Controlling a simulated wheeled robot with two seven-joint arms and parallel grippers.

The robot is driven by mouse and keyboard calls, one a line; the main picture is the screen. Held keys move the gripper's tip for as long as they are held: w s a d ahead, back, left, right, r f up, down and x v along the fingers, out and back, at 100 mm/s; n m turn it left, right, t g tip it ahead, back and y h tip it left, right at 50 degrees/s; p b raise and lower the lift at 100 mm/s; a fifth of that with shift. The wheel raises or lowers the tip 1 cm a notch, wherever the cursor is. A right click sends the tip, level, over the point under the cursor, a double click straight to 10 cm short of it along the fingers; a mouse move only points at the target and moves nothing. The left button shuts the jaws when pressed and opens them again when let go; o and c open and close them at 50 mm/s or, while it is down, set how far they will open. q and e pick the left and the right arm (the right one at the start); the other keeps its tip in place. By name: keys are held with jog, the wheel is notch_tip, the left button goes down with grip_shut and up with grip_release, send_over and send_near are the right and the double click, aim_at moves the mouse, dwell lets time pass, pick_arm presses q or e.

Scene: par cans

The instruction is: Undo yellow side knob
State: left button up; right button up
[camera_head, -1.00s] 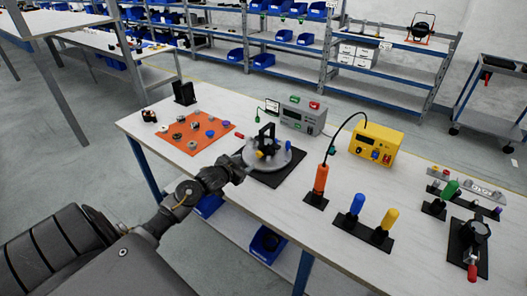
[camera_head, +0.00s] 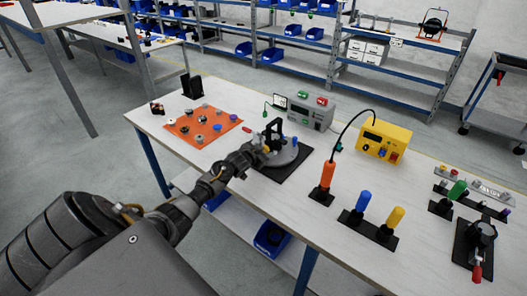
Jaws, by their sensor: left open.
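A grey round turntable (camera_head: 289,160) on a black mat holds a black upright bracket-like fixture (camera_head: 275,130). A small blue part (camera_head: 295,142) shows at its right. I cannot make out a yellow side knob on the fixture; my gripper covers part of its near left side. My left gripper (camera_head: 264,148) is open at the left edge of the turntable, close against the fixture; whether it touches is too small to tell. My right gripper is out of view.
An orange mat (camera_head: 184,138) with several small parts lies left. A grey device (camera_head: 322,123) and a yellow device (camera_head: 372,153) stand behind. Orange (camera_head: 327,174), blue (camera_head: 362,203) and yellow (camera_head: 396,216) handled tools stand upright at the right. The table's front strip is clear.

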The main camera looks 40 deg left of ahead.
pick_arm(q)
jog(key=shift+w, duration=0.1)
jog(key=c, duration=1)
jog(key=shift+h, duration=0.3)
